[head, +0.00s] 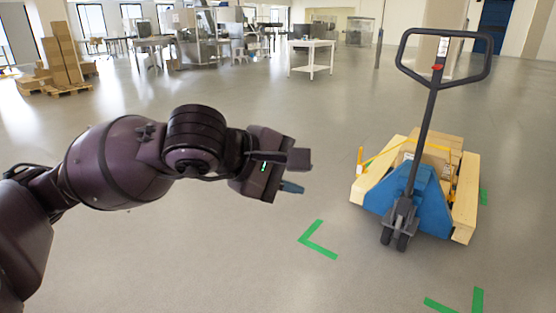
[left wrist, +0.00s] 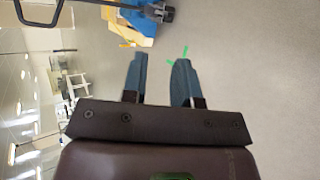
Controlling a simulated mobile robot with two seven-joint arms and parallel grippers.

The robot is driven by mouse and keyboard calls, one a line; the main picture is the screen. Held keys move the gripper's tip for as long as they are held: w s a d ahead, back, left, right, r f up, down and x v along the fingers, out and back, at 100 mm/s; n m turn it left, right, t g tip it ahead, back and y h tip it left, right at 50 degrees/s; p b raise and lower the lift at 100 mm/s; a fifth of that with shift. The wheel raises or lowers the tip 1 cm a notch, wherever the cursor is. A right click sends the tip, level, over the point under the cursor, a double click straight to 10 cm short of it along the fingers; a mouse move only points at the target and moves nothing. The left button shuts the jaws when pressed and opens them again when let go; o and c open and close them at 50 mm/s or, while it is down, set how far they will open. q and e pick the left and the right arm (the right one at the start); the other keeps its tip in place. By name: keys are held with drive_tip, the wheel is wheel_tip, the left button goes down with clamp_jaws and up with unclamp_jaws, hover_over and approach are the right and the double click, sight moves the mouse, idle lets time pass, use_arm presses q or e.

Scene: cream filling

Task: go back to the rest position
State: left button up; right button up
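My left gripper (head: 296,173) is held out over the floor at the middle of the head view, its arm coming in from the left. In the left wrist view, the two fingers of the left gripper (left wrist: 161,75) stand apart with only bare floor showing between them. It is open and holds nothing. My right arm and right gripper are in neither view.
A blue pallet jack (head: 415,190) with a tall dark handle stands at the right, with wooden boards and boxes. Green tape (head: 317,241) marks the floor. Stacked cartons (head: 62,58) and a white table (head: 312,46) stand farther back. Grey floor between is clear.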

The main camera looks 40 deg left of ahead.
use_arm(q)
drive_tip(key=s+d+f+n+g+h, duration=0.4)
drive_tip(key=s+d+f+n+h, duration=0.2)
drive_tip(key=s+f+n+h, duration=0.35)
drive_tip(key=s+a+f+n+t+y, duration=0.1)
drive_tip(key=a+f+n+t+y, duration=0.3)
drive_tip(key=n, duration=0.7)
drive_tip(key=s+a+f+n+t+y, duration=0.25)
drive_tip(key=f+n, duration=0.35)
drive_tip(key=n, duration=0.4)
drive_tip(key=s+a+f+n+t+y, duration=0.1)
drive_tip(key=a+f+n+t+y, duration=0.25)
drive_tip(key=n, duration=0.75)
drive_tip(key=s+d+f+n+g+y+p, duration=0.15)
drive_tip(key=s+f+n+g+y, duration=0.45)
drive_tip(key=s+f+n, duration=0.8)
wheel_tip(320, 180, up, 8)
drive_tip(key=h+p, duration=0.1)
drive_tip(key=p, duration=1)
drive_tip(key=shift+w+a+t+p, duration=0.3)
drive_tip(key=shift+p, duration=0.05)
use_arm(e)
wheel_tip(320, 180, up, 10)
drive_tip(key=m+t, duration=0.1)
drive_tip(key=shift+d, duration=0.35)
